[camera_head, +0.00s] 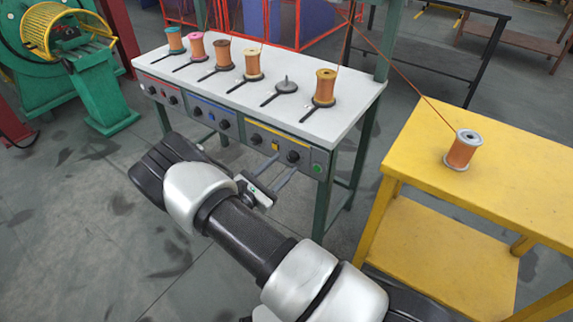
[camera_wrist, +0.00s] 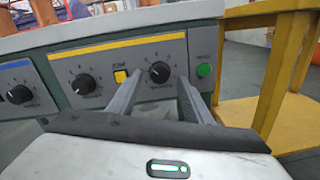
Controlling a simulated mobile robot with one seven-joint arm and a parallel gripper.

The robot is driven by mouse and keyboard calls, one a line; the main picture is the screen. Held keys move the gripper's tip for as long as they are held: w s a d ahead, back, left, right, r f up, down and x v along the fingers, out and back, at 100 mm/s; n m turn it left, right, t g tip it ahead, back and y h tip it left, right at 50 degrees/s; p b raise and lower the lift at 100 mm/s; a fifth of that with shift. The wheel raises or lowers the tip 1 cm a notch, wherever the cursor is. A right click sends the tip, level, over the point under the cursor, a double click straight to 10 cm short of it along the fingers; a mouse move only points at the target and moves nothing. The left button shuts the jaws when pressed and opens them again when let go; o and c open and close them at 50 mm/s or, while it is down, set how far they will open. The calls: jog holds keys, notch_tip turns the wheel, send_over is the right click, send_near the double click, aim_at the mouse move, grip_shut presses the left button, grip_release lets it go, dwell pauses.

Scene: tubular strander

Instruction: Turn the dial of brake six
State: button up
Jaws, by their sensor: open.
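The row of black dials runs along the front panel of the white-topped bench. The rightmost dial (camera_head: 293,156), on the yellow-framed section, fits brake six by its place in the row; its label is too small to read. In the wrist view this dial (camera_wrist: 159,72) shows between the two fingers, with printed scale marks around it. My gripper (camera_head: 286,164) is open in front of the panel, its fingers pointing at the dial. In the wrist view the fingertips (camera_wrist: 160,79) lie left and right of the dial. I cannot tell whether they touch it.
A yellow button (camera_wrist: 120,76) and another dial (camera_wrist: 83,84) are left of the fingers; a green button (camera_wrist: 204,70) is to the right. Several spools stand on the bench top (camera_head: 330,75). A yellow table (camera_head: 510,165) with one spool (camera_head: 463,150) stands at right.

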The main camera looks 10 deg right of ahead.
aim_at(292, 158)
jog(key=shift+x, duration=1.5)
jog(key=shift+c, duration=0.5)
jog(key=c, duration=1)
jog(key=shift+o, duration=0.2)
